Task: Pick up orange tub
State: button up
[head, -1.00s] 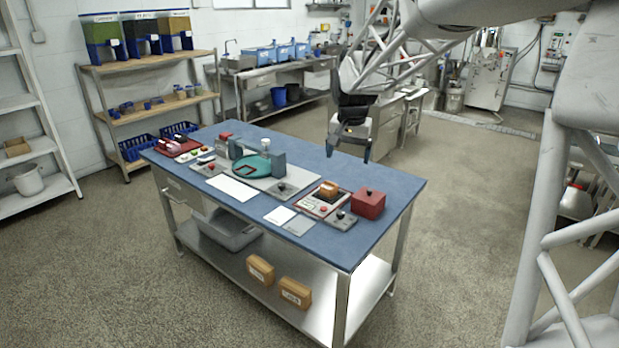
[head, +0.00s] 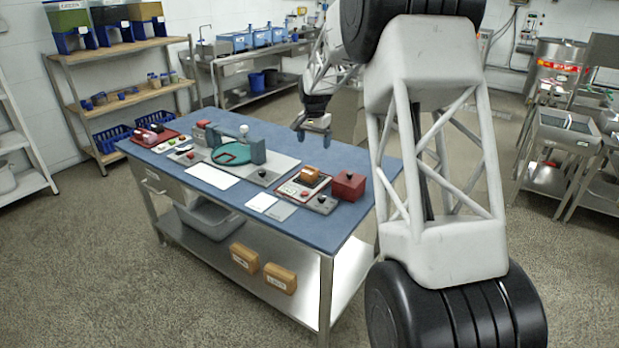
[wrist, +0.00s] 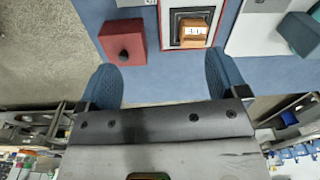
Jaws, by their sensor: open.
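The orange tub (head: 310,173) is a small orange-brown block-like container sitting on a red-and-white bench device on the blue table. In the wrist view the orange tub (wrist: 193,34) shows a white label and lies ahead of the fingers, nearer the right one. My gripper (head: 313,136) is open and empty above the far side of the table, behind the tub in the head view. In the wrist view both fingers of my gripper (wrist: 163,82) are spread wide, with nothing between them.
A red box (head: 347,186) with a dark knob stands right beside the tub's device. A green round tray (head: 231,153) and grey block are further left. White cards (head: 262,202) lie in front. Two similar orange-brown boxes (head: 280,278) sit on the lower shelf.

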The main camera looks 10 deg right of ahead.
jog(key=m, duration=0.2)
send_over(309, 167)
jog(key=shift+g, duration=0.3)
jog(key=f, duration=1.3)
jog(key=shift+d, duration=0.25)
jog(key=shift+f, duration=0.15)
jog(key=shift+f, duration=1.2)
jog(key=shift+f, duration=0.1)
jog(key=shift+a+f, duration=0.15)
jog(key=shift+f, duration=2.4)
jog(key=c, duration=1)
jog(key=shift+r, duration=0.2)
